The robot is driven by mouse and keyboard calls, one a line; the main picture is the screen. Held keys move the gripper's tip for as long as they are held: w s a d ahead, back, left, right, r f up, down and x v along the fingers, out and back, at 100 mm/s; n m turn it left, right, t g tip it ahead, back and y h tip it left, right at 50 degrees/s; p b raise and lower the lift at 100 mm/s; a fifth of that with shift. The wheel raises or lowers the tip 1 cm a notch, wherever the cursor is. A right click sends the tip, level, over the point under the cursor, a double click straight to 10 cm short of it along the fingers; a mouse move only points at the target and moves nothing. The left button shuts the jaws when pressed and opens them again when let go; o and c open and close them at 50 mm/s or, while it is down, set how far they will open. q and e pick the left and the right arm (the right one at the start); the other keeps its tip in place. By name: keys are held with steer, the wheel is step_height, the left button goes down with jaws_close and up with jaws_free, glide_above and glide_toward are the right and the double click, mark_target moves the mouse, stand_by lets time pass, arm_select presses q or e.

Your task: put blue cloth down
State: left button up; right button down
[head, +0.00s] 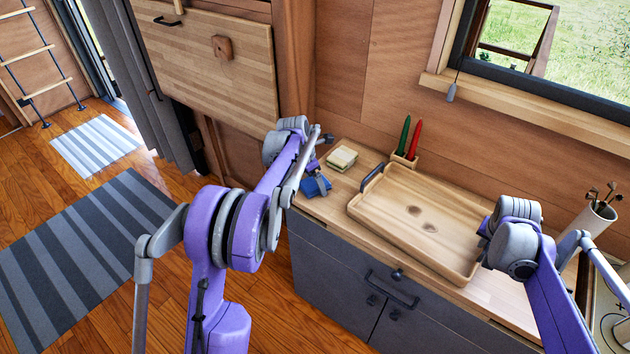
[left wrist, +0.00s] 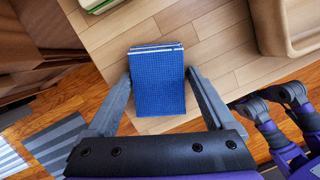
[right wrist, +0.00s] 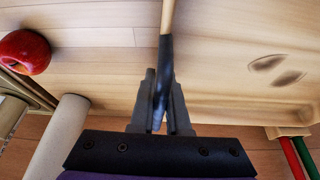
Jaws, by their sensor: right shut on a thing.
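The blue cloth (head: 316,187) is a folded stack at the left front corner of the wooden counter. In the left wrist view the blue cloth (left wrist: 158,85) lies between the two fingers of my left gripper (left wrist: 158,75). These fingers are spread apart, one on each side close to its edges. In the head view my left gripper (head: 322,160) is just above the cloth. My right gripper (right wrist: 163,85) is shut on the dark handle (right wrist: 165,60) of the wooden tray (head: 410,225), at its right end.
A sponge stack (head: 342,158) sits behind the cloth. A holder (head: 405,160) with a green and a red item stands behind the tray. A utensil cup (head: 588,222) is at the right. A red apple (right wrist: 25,52) shows in the right wrist view.

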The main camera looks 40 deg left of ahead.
mark_target(305, 186)
arm_select(q)
steer(key=shift+a, duration=0.1)
steer(key=w+v, duration=0.1)
steer(key=v, duration=1.2)
steer(key=s+d+f+m+y, duration=0.1)
steer(key=s+d+m, duration=0.5)
steer(key=d+m, duration=0.25)
steer(key=s+d+m, duration=0.6)
steer(key=d+m, duration=0.2)
steer(key=d, duration=0.2)
steer(key=s+d+f+m+t, duration=0.1)
steer(key=s+d+f+m, duration=0.3)
steer(key=s+m, duration=0.3)
steer(key=s+d+f+m, duration=0.4)
steer(key=s+f+m, duration=0.1)
steer(key=s+m, duration=0.3)
steer(key=shift+s+d+t, duration=0.25)
steer(key=shift+s+t, duration=0.15)
